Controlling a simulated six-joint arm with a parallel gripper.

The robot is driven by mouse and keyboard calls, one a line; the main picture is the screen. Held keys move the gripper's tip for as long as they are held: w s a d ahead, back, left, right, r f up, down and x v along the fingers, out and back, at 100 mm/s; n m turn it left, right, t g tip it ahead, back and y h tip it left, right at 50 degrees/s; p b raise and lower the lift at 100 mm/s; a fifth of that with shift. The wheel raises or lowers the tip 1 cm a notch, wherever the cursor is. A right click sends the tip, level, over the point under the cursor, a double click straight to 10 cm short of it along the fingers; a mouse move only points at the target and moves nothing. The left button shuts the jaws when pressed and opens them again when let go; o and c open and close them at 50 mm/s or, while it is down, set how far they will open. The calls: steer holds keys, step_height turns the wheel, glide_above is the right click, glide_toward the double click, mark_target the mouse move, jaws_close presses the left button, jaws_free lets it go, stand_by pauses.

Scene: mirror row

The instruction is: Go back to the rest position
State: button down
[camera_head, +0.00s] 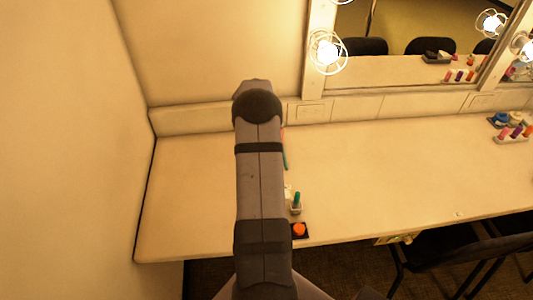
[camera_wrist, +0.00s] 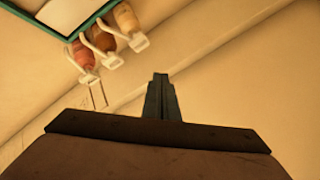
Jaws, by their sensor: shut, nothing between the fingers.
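My gripper (camera_wrist: 161,97) is shut, with its two dark fingers together and nothing between them. In the wrist view it points over the pale counter surface, clear of any object. In the head view my own arm rises over the left part of the counter (camera_head: 390,165) and hides the gripper. The task names no object.
Red, orange and tan items with white clips (camera_wrist: 108,42) lie beside a teal-edged panel (camera_wrist: 50,20). Beside my arm are a green-topped item (camera_head: 297,201) and an orange item (camera_head: 299,229). A wall bounds the left; mid-counter is clear. Chairs (camera_head: 450,258) stand in front.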

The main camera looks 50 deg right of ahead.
steer(key=shift+a, duration=0.1)
steer(key=a+r+n+g+y, duration=0.1)
steer(key=a+n+y, duration=0.15)
steer(key=a, duration=0.85)
steer(key=s+a+r+n+y, duration=0.1)
steer(key=a+n, duration=0.2)
steer(key=a, duration=0.8)
steer(key=a+r+n+g+y, duration=0.1)
steer(key=a+r+n+y, duration=0.15)
steer(key=a, duration=0.85)
steer(key=s+a+f+n+g, duration=0.15)
steer(key=s+a+n, duration=0.35)
steer(key=s+a, duration=0.65)
steer(key=s+a+n+g, duration=0.2)
steer(key=s+a, duration=0.1)
steer(key=s, duration=0.4)
steer(key=s+a+n+g, duration=0.1)
steer(key=s+a, duration=0.2)
steer(key=s, duration=0.4)
steer(key=shift+f+n+g, duration=0.3)
steer(key=shift+n+g, duration=0.05)
steer(key=shift+n, duration=0.05)
steer(key=shift+w, duration=0.1)
step_height(320, 180, down, 15)
steer(key=b, duration=1.5)
